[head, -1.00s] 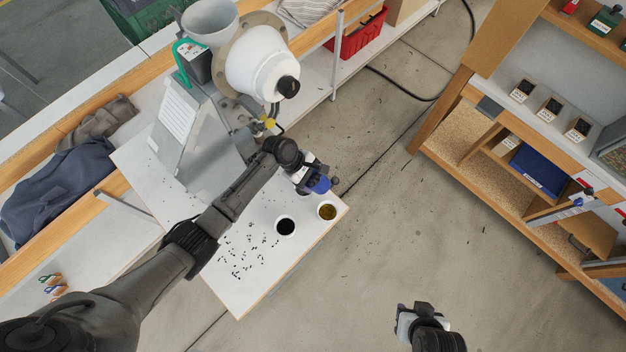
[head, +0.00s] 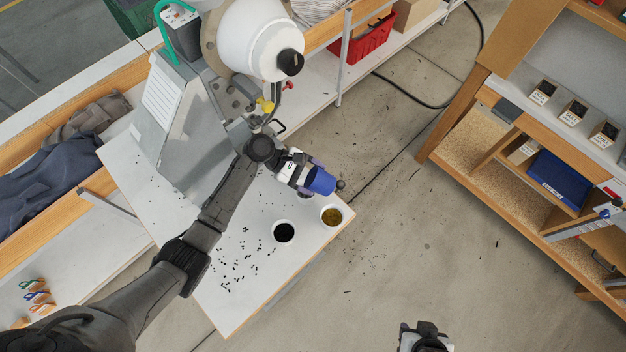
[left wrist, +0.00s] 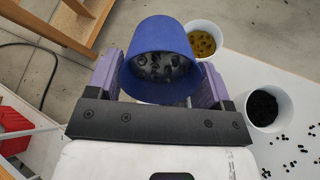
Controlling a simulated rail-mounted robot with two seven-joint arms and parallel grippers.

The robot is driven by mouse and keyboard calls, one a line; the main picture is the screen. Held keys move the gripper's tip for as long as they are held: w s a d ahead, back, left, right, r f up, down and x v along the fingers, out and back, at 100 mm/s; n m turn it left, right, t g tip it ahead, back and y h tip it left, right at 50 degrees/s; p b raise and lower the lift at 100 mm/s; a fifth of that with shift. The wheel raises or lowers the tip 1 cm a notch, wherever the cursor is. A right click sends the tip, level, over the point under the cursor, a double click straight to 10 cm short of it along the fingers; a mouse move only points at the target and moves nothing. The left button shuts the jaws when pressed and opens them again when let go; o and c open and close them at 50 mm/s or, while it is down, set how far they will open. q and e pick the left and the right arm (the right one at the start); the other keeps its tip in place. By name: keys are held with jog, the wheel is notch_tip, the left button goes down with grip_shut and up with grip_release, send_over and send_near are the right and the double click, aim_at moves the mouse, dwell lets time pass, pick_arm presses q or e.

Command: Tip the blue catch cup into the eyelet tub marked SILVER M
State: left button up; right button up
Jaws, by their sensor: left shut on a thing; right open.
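My left gripper (head: 302,174) is shut on the blue catch cup (head: 319,181), held above the far corner of the white table. The cup looks tilted in the head view. In the left wrist view the cup (left wrist: 160,88) sits between the two fingers, with silvery and dark bits inside. A white tub of dark eyelets (head: 284,232) and a white tub of brass-coloured eyelets (head: 332,215) stand on the table near the cup. I can read no SILVER M mark and see no silver-filled tub. My right gripper (head: 425,332) is open and empty at the bottom edge.
A grey press with a white hopper (head: 262,38) stands behind the left arm. Loose dark eyelets (head: 240,262) lie scattered on the white table (head: 225,305). A wooden shelf with small bins (head: 572,112) is at right. Open floor lies between.

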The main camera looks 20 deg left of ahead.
pick_arm(q)
jog(key=shift+a+f+h+b, duration=0.15)
jog(key=shift+f+h+b, duration=0.4)
jog(key=shift+b, duration=0.85)
jog(key=shift+a+f+h+b, duration=0.2)
jog(key=shift+h+b, duration=0.65)
jog(key=shift+b, duration=0.5)
jog(key=h+b, duration=0.1)
jog(key=a+h+b, duration=0.1)
jog(key=h, duration=0.1)
jog(key=shift+h, duration=0.3)
jog(key=shift+a+r+h+b, duration=0.2)
jog(key=shift+h+b, duration=0.1)
jog(key=shift+h, duration=0.2)
dwell(1.3)
jog(key=shift+r, duration=0.1)
